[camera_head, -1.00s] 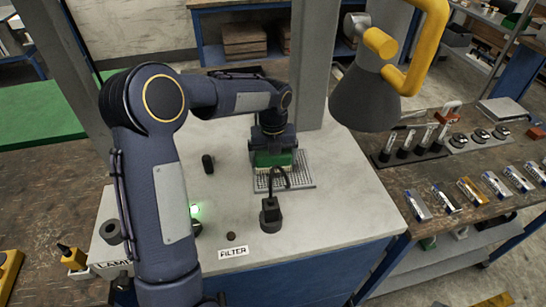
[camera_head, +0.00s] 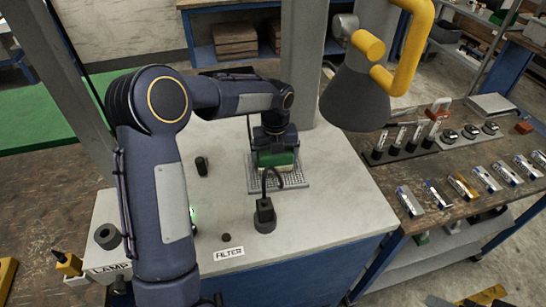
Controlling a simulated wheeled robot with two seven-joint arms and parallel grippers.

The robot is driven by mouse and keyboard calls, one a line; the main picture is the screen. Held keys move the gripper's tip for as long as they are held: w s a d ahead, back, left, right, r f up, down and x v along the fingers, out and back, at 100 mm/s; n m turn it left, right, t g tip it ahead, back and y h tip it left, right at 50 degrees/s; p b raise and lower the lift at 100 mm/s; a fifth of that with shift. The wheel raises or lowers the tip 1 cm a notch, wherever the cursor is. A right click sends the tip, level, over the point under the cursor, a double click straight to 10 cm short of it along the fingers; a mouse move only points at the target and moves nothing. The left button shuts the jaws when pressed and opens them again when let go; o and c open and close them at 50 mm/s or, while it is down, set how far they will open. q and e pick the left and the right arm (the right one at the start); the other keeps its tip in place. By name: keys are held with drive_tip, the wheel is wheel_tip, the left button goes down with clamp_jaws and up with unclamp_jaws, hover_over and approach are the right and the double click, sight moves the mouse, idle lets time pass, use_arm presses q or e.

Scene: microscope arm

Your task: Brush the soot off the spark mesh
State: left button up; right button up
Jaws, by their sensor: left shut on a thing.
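The spark mesh (camera_head: 294,182) is a grey perforated plate lying flat on the white worktop. My left arm comes in from the left and reaches over the worktop, with the left gripper (camera_head: 274,150) pointing down above the mesh. The left gripper is shut on a green brush (camera_head: 276,160). A paler strip shows under the green body, close to the mesh; I cannot tell if it touches. The arm and brush hide the far part of the mesh. I cannot make out soot on it. My right gripper is not in view.
A dark hooked stand (camera_head: 265,216) rises just in front of the mesh. A grey conical lamp shade (camera_head: 356,97) hangs at upper right. The worktop right of the mesh is clear.

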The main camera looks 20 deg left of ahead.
use_arm(q)
drive_tip(key=shift+w+d+p, duration=0.15)
drive_tip(key=shift+w+d, duration=0.2)
drive_tip(key=shift+d, duration=0.2)
drive_tip(key=shift+w+d+p, duration=0.15)
drive_tip(key=shift+w+d, duration=0.2)
drive_tip(key=shift+d, duration=0.2)
drive_tip(key=shift+s+a, duration=0.1)
drive_tip(key=shift+s+a+f, duration=0.15)
drive_tip(key=shift+s+a, duration=0.5)
drive_tip(key=shift+a, duration=0.3)
drive_tip(key=shift+a, duration=0.1)
drive_tip(key=shift+s+a, duration=0.35)
drive_tip(key=shift+a, duration=0.2)
drive_tip(key=shift+s+a, duration=0.3)
drive_tip(key=shift+a, duration=0.2)
